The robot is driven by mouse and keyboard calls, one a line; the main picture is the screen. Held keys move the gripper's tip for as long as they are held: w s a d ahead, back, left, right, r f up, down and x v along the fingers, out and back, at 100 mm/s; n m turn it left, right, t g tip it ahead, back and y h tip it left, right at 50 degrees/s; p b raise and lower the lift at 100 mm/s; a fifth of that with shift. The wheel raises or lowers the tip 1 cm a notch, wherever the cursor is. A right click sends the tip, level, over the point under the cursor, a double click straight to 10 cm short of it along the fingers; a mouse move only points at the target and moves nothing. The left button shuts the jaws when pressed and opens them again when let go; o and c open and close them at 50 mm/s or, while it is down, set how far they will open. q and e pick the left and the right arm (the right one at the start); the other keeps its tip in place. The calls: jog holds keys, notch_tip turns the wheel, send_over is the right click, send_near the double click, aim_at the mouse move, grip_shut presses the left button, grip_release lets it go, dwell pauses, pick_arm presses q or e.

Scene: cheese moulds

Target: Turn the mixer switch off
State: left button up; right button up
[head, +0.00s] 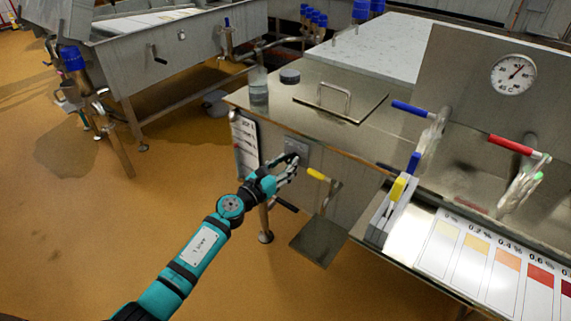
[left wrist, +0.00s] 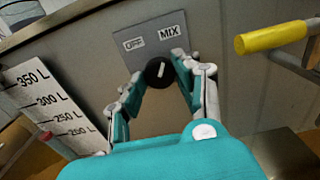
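The mixer switch is a round black knob (left wrist: 160,72) with a white mark, on a grey plate (left wrist: 148,42) labelled OFF and MIX. The mark tilts to the right, toward the MIX side. In the head view the switch plate (head: 296,147) is on the front side of the steel vat, partly covered by my gripper. My left gripper (head: 290,167) is at the knob. In the left wrist view its fingers (left wrist: 157,77) are apart, one on each side of the knob; I cannot tell if they touch it. My right gripper is not in view.
A yellow-handled valve (head: 316,174) sticks out just right of the switch. A litre scale (head: 245,143) hangs to its left. On the vat top are a steel lid (head: 340,101) and a glass jar (head: 258,92). A colour chart (head: 500,262) lies front right. The floor on the left is clear.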

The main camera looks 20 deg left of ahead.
pick_arm(q)
grip_shut()
jog(key=shift+n, duration=0.3)
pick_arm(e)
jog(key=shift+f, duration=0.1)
pick_arm(q)
jog(key=shift+n, duration=0.5)
jog(key=shift+n+p, duration=0.35)
jog(key=shift+n, duration=0.05)
jog(key=n+p, duration=0.1)
jog(key=n, duration=0.2)
jog(key=shift+n, duration=0.3)
jog(key=n+p, duration=0.1)
jog(key=n, duration=0.3)
jog(key=shift+d, duration=0.1)
jog(key=shift+n, duration=1.1)
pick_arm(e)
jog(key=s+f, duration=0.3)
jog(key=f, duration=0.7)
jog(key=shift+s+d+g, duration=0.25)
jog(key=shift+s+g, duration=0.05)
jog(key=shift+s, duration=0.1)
